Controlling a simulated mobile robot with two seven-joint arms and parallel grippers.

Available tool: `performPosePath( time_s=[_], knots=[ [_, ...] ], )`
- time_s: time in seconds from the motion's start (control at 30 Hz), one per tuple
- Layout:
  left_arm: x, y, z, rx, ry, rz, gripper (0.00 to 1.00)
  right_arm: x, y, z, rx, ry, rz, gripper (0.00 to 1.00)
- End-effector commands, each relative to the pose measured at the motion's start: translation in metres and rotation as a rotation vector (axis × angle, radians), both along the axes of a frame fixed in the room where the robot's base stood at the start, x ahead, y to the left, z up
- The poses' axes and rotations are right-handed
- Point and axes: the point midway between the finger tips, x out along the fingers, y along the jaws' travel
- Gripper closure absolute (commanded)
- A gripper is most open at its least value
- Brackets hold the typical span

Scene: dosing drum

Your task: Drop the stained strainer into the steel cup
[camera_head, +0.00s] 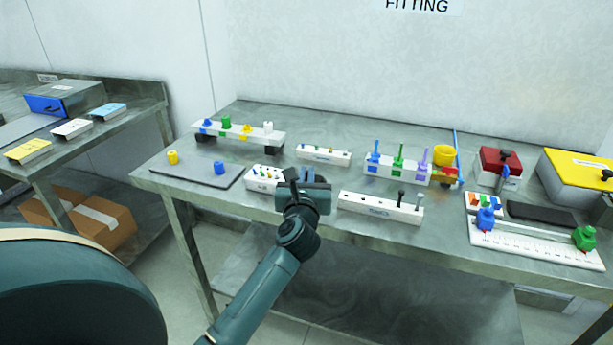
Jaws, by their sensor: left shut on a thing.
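My left gripper (303,178) is over the front edge of the steel table (285,225), near a white block with small holes or pegs. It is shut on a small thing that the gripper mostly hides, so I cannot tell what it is. I cannot make out a stained strainer or a steel cup in this view. My right gripper is not in view.
White peg blocks (380,207) flank my gripper. A red box (499,166) and yellow-topped box (578,170) stand right. A dark mat (196,172) lies left, partly bare.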

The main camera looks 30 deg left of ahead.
Motion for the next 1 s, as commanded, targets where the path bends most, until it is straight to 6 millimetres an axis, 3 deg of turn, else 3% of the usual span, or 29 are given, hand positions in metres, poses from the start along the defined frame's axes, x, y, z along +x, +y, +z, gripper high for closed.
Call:
performPosePath(
  time_s=[0.17, 0.2, 0.5, 0.77, 1.0],
  knots=[
    [0.000, 0.000, 0.001, 0.000, 0.000, 0.000, 1.00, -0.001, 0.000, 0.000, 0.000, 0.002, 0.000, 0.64],
    [0.000, 0.000, 0.001, 0.000, 0.000, 0.000, 0.92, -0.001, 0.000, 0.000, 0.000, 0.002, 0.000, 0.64],
    [0.000, 0.000, 0.001, 0.000, 0.000, 0.000, 0.69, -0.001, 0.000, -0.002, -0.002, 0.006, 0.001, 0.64],
    [-0.002, -0.001, 0.000, 0.000, 0.001, 0.000, 0.69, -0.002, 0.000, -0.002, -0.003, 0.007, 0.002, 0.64],
    [-0.033, -0.018, -0.001, -0.003, 0.003, -0.001, 0.69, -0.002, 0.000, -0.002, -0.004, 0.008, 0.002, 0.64]
  ],
)
